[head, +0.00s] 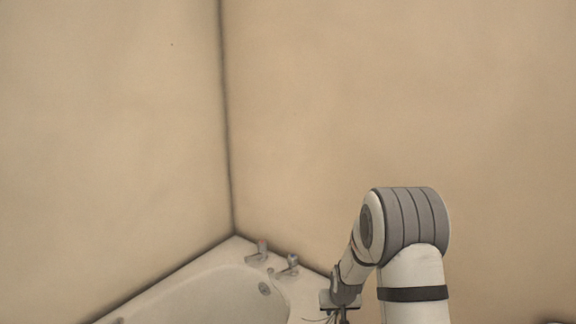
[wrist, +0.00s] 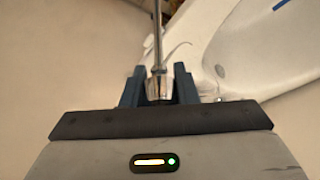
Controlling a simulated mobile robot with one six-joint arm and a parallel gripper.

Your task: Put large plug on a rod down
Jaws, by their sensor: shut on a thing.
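In the wrist view, the large plug (wrist: 159,88) is a pale metallic piece between the two dark blue fingers of my gripper (wrist: 158,80). Its thin grey rod (wrist: 157,35) runs up to the top edge of the picture. The gripper is shut on the plug. In the head view, my gripper (head: 340,302) is low in the picture, right of the bathtub; the plug cannot be made out clearly there.
A white bathtub (head: 215,295) fills the corner, with two taps (head: 258,252) (head: 290,266) on its back rim and a round grey fitting (head: 264,288) inside. The tub (wrist: 255,40) also shows upper right in the wrist view. Bare beige walls (head: 400,100) stand behind.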

